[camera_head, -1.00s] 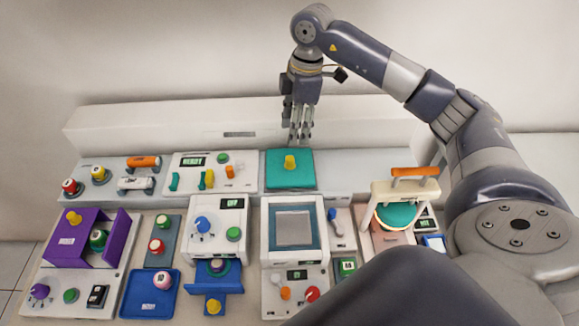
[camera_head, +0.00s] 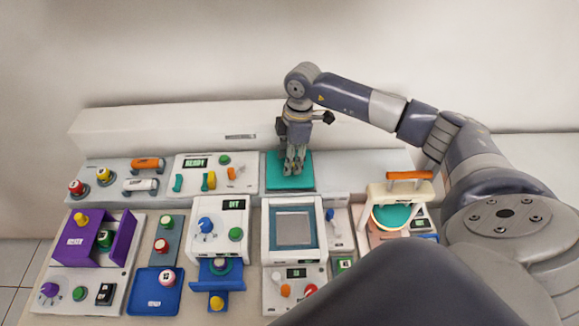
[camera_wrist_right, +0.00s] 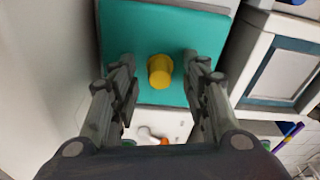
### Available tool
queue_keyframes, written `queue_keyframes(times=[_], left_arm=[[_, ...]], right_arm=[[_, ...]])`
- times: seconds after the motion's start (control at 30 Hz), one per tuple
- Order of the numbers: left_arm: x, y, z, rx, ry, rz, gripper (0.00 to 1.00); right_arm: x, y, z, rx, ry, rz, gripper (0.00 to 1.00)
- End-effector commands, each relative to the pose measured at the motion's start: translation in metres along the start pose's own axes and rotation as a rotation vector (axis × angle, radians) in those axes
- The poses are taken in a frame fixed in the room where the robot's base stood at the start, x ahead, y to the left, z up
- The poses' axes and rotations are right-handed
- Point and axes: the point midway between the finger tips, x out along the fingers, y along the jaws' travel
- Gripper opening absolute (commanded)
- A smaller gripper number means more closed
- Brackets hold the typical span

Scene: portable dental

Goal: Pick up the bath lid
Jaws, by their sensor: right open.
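The bath lid looks to be the flat teal square plate (camera_head: 277,183) with a yellow knob, at the back middle of the bench in the head view. The plate also fills the upper middle of the right wrist view (camera_wrist_right: 120,35). My right gripper (camera_head: 293,170) is over the lid in the head view and hides the knob there. In the right wrist view my right gripper (camera_wrist_right: 160,72) is open, with one finger on each side of the yellow knob (camera_wrist_right: 160,71). Both fingers look clear of the knob. My left gripper is in no view.
A white panel with a READY display (camera_head: 195,162) lies left of the lid. A white box with a grey window (camera_head: 292,204) stands in front of it. A white frame with an orange handle (camera_head: 409,175) stands at the right. A long white raised block (camera_head: 180,124) runs behind.

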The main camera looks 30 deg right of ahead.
Motion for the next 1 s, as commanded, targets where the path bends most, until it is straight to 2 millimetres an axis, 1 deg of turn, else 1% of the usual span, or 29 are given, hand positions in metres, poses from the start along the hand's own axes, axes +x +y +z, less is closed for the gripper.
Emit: queue_keyframes(times=[0.03,0.07,0.1,0.17,0.2,0.23,0.67,0.83,0.97,1.0], left_arm=[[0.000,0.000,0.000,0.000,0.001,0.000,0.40],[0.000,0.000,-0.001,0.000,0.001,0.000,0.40],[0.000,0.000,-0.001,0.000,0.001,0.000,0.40],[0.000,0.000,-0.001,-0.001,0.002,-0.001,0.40],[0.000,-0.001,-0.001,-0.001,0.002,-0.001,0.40],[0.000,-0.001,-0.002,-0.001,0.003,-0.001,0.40],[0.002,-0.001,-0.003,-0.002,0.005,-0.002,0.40],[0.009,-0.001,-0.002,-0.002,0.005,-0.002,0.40],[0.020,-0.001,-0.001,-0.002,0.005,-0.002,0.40],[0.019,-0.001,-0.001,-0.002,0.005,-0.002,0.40]], right_arm=[[0.000,0.000,0.000,0.000,0.000,0.000,0.43],[0.000,0.000,0.000,0.000,0.000,0.000,0.36],[0.000,0.000,0.000,0.000,0.000,0.000,0.27],[0.000,0.000,0.000,0.000,0.000,0.000,0.13],[0.000,0.000,0.000,0.000,0.000,0.000,0.04],[0.000,0.000,0.000,0.000,0.000,0.000,0.00],[-0.003,0.000,-0.001,-0.001,0.001,0.001,0.00],[-0.015,0.001,-0.002,-0.002,0.003,0.003,0.00],[-0.036,0.002,-0.005,-0.001,0.003,0.007,0.00],[-0.034,-0.007,-0.001,-0.002,-0.001,0.000,0.00]])
